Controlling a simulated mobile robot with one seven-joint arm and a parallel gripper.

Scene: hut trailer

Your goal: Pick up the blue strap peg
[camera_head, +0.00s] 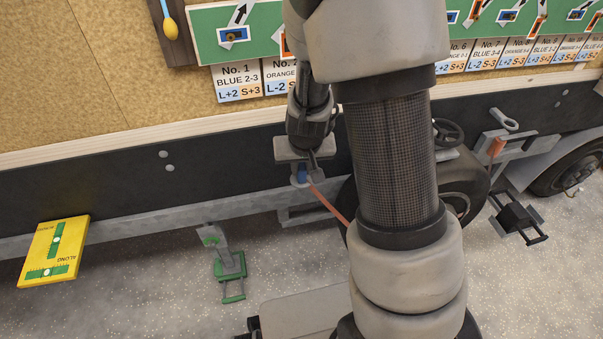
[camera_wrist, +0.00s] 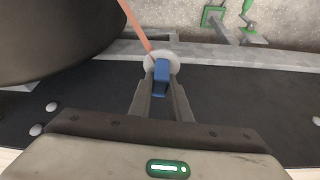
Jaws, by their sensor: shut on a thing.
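The blue strap peg (camera_wrist: 161,72) is a small blue block between the fingers of my gripper (camera_wrist: 161,92) in the wrist view. Both fingers touch its sides, so the gripper is shut on it. A pale round piece (camera_wrist: 173,62) lies right behind the peg. An orange-red strap (camera_wrist: 135,27) runs from beside the peg up past the dark wheel.
A dark wheel (camera_wrist: 60,35) stands close beside the gripper. A green-footed jack stand (camera_head: 228,262) and a yellow level board (camera_head: 54,250) are to the left. A black step-like bracket (camera_head: 517,217) is at the right. The speckled floor (camera_head: 150,290) at front left is clear.

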